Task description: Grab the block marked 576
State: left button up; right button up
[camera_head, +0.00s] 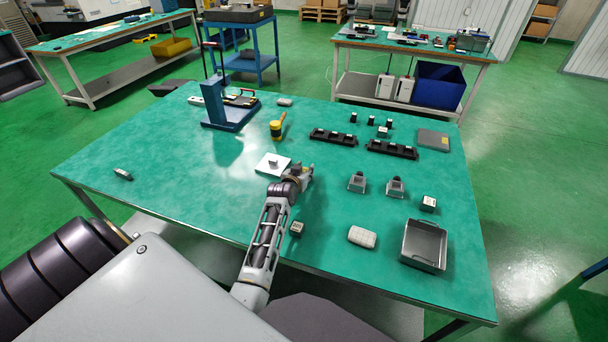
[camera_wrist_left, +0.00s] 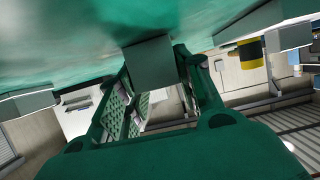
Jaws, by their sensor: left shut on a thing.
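My left gripper (camera_head: 305,172) reaches over the middle of the table, just right of a white plate (camera_head: 266,169) with a small grey block (camera_head: 273,161) on it. In the left wrist view the dark green fingers stand on both sides of a plain grey block (camera_wrist_left: 150,64), and the gripper is shut on it. The block is close to the green table surface; I cannot tell whether it touches. Other small blocks lie on the table, one (camera_head: 297,228) nearer me and one (camera_head: 428,203) at the right. The number 576 is not readable anywhere. My right gripper is out of view.
Two grey holders (camera_head: 357,182) (camera_head: 395,187), a pale rounded block (camera_head: 362,237) and a grey metal tray (camera_head: 412,261) are right of the arm. Black racks (camera_head: 392,149) (camera_head: 333,137), a yellow mallet (camera_head: 276,130) and a blue stand (camera_head: 230,118) are farther back. The table's left front is mostly clear.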

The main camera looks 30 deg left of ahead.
aim_at(304, 170)
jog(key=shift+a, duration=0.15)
pick_arm(q)
jog(key=shift+r, duration=0.25)
notch_tip(304, 170, up, 8)
jog(key=shift+r+p, duration=0.1)
jog(key=shift+p, duration=0.25)
jog(key=shift+r, duration=0.7)
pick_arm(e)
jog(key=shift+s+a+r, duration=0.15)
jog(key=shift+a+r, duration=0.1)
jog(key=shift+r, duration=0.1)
